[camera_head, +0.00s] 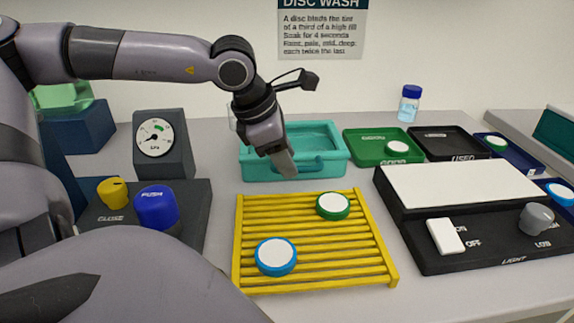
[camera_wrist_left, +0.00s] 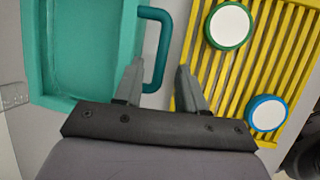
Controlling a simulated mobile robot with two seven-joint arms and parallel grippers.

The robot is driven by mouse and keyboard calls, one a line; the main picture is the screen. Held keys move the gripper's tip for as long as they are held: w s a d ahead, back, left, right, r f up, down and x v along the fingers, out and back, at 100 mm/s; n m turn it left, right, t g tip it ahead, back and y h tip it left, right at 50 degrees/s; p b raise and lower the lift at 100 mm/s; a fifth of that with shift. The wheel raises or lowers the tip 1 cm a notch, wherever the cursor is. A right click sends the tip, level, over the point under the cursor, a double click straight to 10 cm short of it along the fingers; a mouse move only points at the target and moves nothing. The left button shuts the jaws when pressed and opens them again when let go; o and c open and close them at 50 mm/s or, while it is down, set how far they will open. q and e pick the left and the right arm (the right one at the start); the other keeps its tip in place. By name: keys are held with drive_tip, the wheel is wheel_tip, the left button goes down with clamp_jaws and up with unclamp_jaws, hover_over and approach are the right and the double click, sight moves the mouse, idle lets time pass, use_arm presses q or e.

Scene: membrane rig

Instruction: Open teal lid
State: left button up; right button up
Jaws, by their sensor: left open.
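The teal tub (camera_head: 245,165) stands at the back middle of the bench, with a bar handle on its near side. I cannot tell whether its recessed top is a lid or an open basin. In the left wrist view the tub (camera_wrist_left: 38,85) fills the upper left and its handle (camera_wrist_left: 153,87) sticks out towards the yellow rack. My left gripper (camera_head: 286,168) points down at the tub's near side and partly hides it. In the left wrist view the gripper (camera_wrist_left: 160,78) is open, its fingers on either side of the handle's end. Contact is unclear. My right gripper is out of view.
The yellow slatted rack (camera_head: 310,247) holds a green-rimmed disc (camera_head: 333,206) and a blue-rimmed disc (camera_head: 276,257). A green tray (camera_head: 366,148) stands right of the tub. A gauge (camera_head: 165,145) and knob panel stand left. A light box (camera_head: 460,188) stands right.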

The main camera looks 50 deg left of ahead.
use_arm(q)
drive_tip(key=shift+w+f, duration=0.2)
drive_tip(key=shift+f, duration=0.25)
drive_tip(key=shift+c, duration=0.3)
clamp_jaws()
drive_tip(key=shift+r, duration=0.15)
